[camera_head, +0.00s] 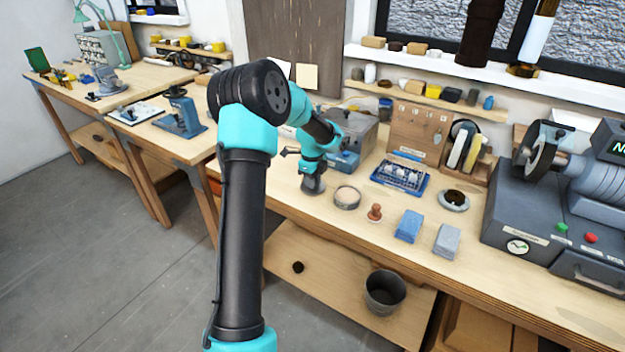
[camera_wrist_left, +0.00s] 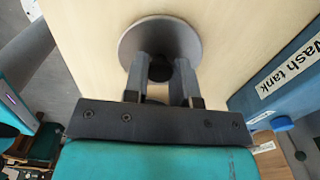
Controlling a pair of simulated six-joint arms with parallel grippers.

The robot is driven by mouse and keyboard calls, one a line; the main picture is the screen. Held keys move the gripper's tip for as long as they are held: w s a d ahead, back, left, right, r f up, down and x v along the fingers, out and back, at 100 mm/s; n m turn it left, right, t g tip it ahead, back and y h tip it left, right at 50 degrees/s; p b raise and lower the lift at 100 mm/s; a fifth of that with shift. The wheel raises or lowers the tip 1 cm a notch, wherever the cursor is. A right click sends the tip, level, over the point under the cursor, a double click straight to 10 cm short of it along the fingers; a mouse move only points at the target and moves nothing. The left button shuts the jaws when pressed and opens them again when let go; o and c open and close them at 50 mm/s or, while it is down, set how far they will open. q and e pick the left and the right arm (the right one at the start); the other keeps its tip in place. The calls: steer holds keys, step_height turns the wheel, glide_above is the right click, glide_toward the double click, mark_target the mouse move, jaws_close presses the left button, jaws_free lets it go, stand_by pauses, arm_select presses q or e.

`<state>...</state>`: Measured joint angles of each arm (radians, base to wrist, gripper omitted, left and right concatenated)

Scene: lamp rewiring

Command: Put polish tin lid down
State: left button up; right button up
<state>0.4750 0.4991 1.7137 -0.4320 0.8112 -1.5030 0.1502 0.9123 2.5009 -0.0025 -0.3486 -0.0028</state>
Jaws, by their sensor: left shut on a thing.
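The polish tin lid (camera_wrist_left: 160,28) is a round grey disc with a dark knob, seen from above in the left wrist view. My left gripper (camera_wrist_left: 161,76) is shut on its knob, with one finger on each side. The lid lies flat on or just above the pale wooden bench; I cannot tell which. In the head view the left gripper (camera_head: 312,176) points down near the bench's left end, with the lid small and dark beneath it. An open round tin with dark contents (camera_head: 454,199) sits further right on the bench. My right gripper is not in view.
A shallow round dish (camera_head: 347,197) stands just right of the left gripper. A small brown stamp-like piece (camera_head: 375,212), a blue block (camera_head: 409,226) and a grey block (camera_head: 447,241) follow along the bench. The blue wash tank (camera_wrist_left: 290,80) is close on the right in the wrist view.

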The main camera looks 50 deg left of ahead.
arm_select(q)
steer(key=o, duration=0.9)
step_height(320, 180, up, 12)
stand_by(0.7)
